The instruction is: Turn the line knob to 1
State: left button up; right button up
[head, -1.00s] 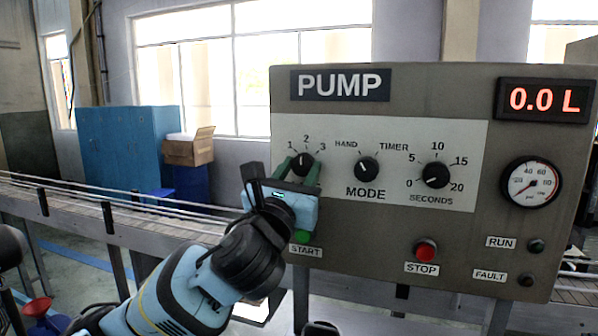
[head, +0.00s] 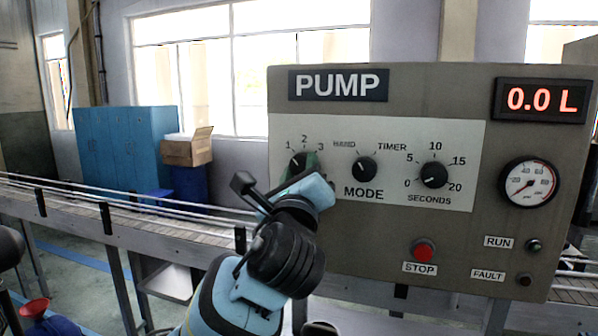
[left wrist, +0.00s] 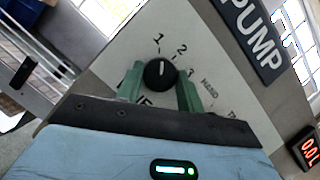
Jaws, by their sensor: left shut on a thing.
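The line knob (head: 298,160) is a black round knob at the upper left of the pump panel, with 1, 2 and 3 printed around it. Its white pointer line is turned to the 1. It also shows in the left wrist view (left wrist: 160,74), its line aimed at the 1. My left gripper (head: 302,166) is shut on this knob. Its green fingers (left wrist: 160,85) sit on either side of it in the left wrist view. The gripper body hides the LINE label and the START button in the head view. My right gripper is not in view.
The grey pump panel (head: 380,230) also carries a MODE knob (head: 364,169), a SECONDS knob (head: 434,175), a red STOP button (head: 423,250), a gauge (head: 529,183) and a display (head: 543,100) reading 0.0 L. A conveyor (head: 60,200) runs behind.

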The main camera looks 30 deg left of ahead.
pick_arm(q)
jog(key=shift+n, duration=0.7)
jog(key=o, duration=1)
jog(key=v, duration=0.7)
jog(key=shift+s+d, duration=0.3)
jog(key=shift+f, duration=0.1)
